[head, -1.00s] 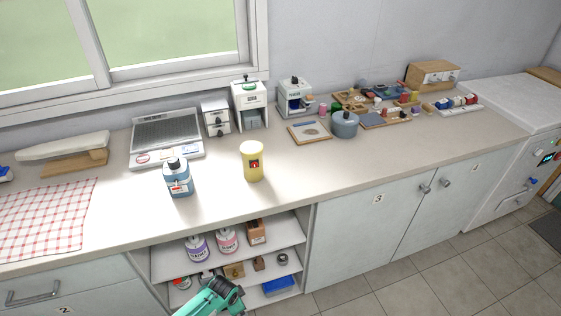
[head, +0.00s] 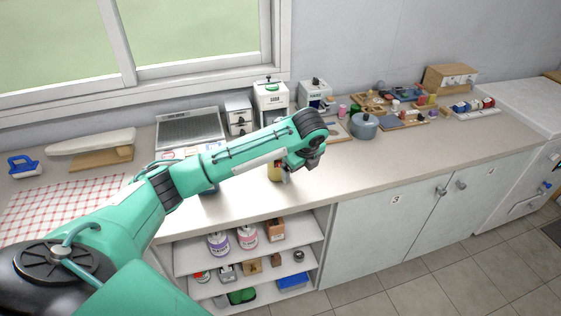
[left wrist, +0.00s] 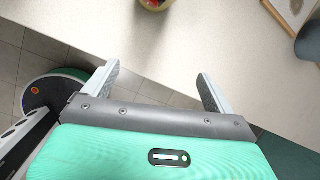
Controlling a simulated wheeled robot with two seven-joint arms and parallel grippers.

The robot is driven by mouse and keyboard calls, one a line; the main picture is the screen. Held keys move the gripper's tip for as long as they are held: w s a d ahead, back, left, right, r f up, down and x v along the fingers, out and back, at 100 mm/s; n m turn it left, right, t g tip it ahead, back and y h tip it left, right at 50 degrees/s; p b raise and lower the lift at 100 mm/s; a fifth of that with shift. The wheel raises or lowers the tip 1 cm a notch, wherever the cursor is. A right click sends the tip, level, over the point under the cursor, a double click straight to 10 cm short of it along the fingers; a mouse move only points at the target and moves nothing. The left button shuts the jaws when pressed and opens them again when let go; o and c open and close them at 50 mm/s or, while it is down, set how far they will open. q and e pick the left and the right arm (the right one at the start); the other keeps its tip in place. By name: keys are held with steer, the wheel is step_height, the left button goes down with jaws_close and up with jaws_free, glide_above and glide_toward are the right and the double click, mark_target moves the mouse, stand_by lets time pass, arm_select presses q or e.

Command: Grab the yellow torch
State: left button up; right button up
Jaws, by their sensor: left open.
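The yellow torch, a yellow cylinder (head: 274,172), stands upright on the counter and is partly hidden behind my left gripper (head: 287,174) in the head view. Its edge shows at the top of the left wrist view (left wrist: 152,4), beyond the fingertips. My left gripper is open with nothing between its fingers (left wrist: 158,72). In the left wrist view there is a gap of bare counter between the fingers and the torch. My right gripper is not in view.
A blue bottle on the counter is mostly hidden by my left arm. A grey pot (head: 364,127) and a wooden-framed board (left wrist: 291,12) are to the right. Behind stand white dispensers (head: 271,100). Open shelves with tins (head: 248,236) lie below. The counter right of the torch is clear.

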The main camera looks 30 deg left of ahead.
arm_select(q)
steer(key=w+a+r+m+y, duration=0.1)
steer(key=w+a+r+m, duration=0.1)
steer(key=a+r, duration=0.6)
steer(key=p, duration=0.2)
glide_above(277, 161)
steer(key=w, duration=0.2)
steer(key=shift+g, duration=0.3)
steer(key=f, duration=0.5)
steer(key=shift+w+a+f, duration=0.1)
steer(key=shift+a+f, duration=0.15)
steer(key=shift+f, duration=0.05)
steer(key=shift+a+f+p, duration=0.15)
steer(key=shift+f+p, duration=0.3)
steer(key=shift+f, duration=0.1)
steer(key=p+x, duration=0.1)
steer(key=x, duration=0.2)
steer(key=shift+a+f, duration=0.1)
steer(key=shift+f, duration=0.55)
steer(key=c, duration=1.3)
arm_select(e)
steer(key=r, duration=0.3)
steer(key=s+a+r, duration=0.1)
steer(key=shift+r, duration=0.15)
